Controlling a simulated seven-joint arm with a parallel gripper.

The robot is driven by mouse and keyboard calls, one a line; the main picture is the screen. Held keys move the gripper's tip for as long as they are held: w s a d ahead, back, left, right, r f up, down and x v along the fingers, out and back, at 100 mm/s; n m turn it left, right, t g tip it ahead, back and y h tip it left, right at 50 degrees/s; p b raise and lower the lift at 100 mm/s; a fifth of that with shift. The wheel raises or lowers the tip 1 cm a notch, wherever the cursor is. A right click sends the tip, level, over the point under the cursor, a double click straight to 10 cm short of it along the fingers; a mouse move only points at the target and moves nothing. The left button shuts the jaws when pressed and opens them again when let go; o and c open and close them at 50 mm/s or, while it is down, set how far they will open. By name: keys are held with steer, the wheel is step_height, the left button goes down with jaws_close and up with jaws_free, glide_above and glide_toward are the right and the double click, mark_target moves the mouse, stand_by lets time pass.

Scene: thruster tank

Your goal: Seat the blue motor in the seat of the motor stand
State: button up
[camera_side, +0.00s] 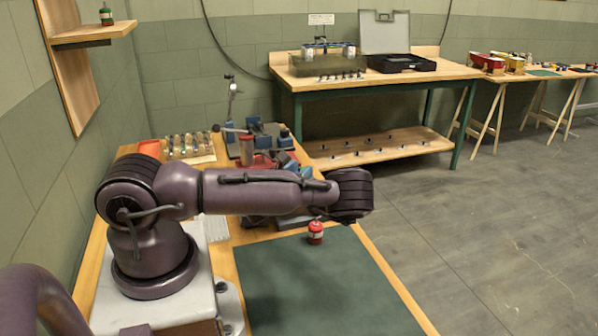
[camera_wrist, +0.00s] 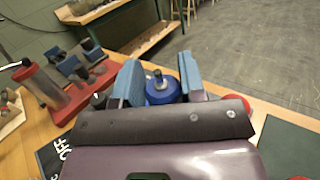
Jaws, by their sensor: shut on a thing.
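In the wrist view the blue motor (camera_wrist: 161,88) is between the two blue fingers of my gripper (camera_wrist: 160,84), its shaft end up. My gripper is shut on it. The motor stand cannot be told for sure. A red base with upright posts and a red-topped cylinder (camera_wrist: 36,80) stands left of my gripper in the wrist view, apart from the motor. Blue blocks (camera_wrist: 75,65) are beside it. The same group shows behind my arm in the side view (camera_side: 247,150).
A red jar-like piece (camera_side: 315,233) stands at the edge of the dark green mat (camera_side: 320,285), which is otherwise bare. A black label with white letters (camera_wrist: 55,155) lies near my gripper.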

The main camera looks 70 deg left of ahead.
steer(key=shift+n+g+h, duration=0.3)
steer(key=shift+n+g, duration=0.2)
steer(key=shift+g, duration=0.2)
step_height(320, 180, down, 4)
steer(key=shift+s+f, duration=0.1)
steer(key=o, duration=1.1)
steer(key=shift+m+t, duration=0.4)
steer(key=shift+t, duration=0.3)
steer(key=s+d+r, duration=0.1)
steer(key=s, duration=0.1)
steer(key=s+d+r, duration=0.1)
steer(key=d, duration=0.1)
steer(key=s+d+r, duration=0.1)
steer(key=s, duration=0.1)
steer(key=shift+s+d, duration=0.2)
steer(key=shift+s, duration=0.15)
steer(key=shift+r+y, duration=0.1)
steer(key=shift+y, duration=0.3)
steer(key=shift+d, duration=0.1)
